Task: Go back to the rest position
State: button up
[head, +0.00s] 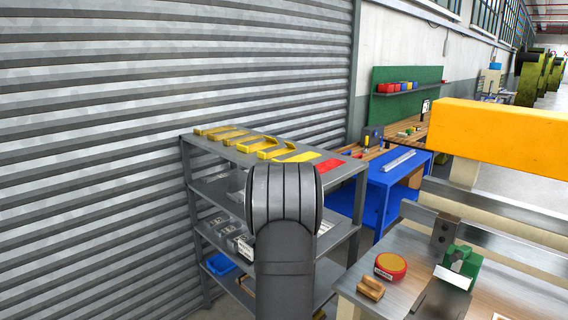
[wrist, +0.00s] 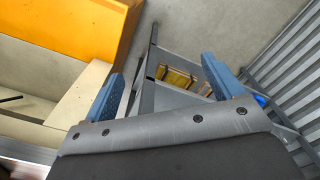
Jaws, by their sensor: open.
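My gripper (wrist: 163,86) shows in the wrist view, with its two blue fingers wide apart and nothing held between them. Beyond the fingers are a grey shelf surface and yellow pieces on a shelf. In the head view my dark arm stands upright in front of the grey shelf unit (head: 186,160), and the gripper itself cannot be made out there. The arm hides part of the shelf unit's middle and front.
Yellow pieces (head: 222,132) and a red piece (head: 329,165) lie on the shelf top. At the right, a bench (head: 405,262) holds a red-and-yellow tin (head: 390,266), a wooden block (head: 371,287) and a green device (head: 462,262). A large yellow beam (head: 500,135) spans above. A corrugated wall (head: 100,150) is at left.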

jog(key=s+f+n, duration=0.1)
jog(key=s+f, duration=0.2)
jog(key=f, duration=0.2)
jog(key=w+d+r+n, duration=0.1)
jog(key=w+d+r, duration=0.5)
jog(key=r, duration=0.3)
jog(key=shift+w+d+n, duration=0.25)
jog(key=shift+w+n, duration=0.15)
jog(key=shift+w, duration=0.2)
jog(key=shift+o, duration=0.4)
dwell(0.4)
